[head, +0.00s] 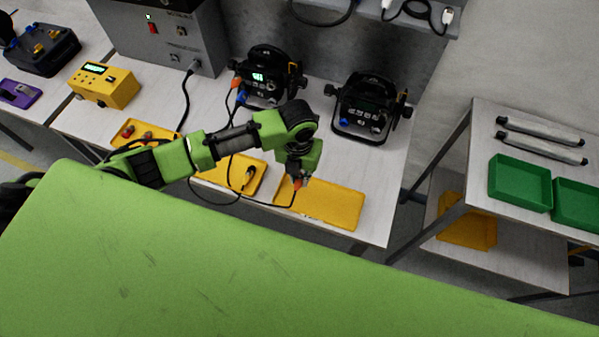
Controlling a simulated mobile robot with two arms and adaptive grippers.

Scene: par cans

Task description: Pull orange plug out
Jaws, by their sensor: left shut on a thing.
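My left gripper (299,178) reaches over the right yellow tray (335,205) on the workbench. It is shut on an orange plug (298,184), which sits above the tray's left part with a black cable trailing from it to the left. The fingertips are small and partly hidden by the wrist. A black par can (266,72) with a lit green display stands behind, with another orange plug (236,82) at its left side and a blue connector below that. A second par can (366,110), its display dark, stands to the right. My right gripper is out of view.
A yellow tray (225,172) with a cable tool stands left of the gripper. A grey power box (165,32), a yellow meter (105,87) and a purple device (20,93) are at left. Green trays (519,183) lie on the right table. The bench is clear right of the second par can.

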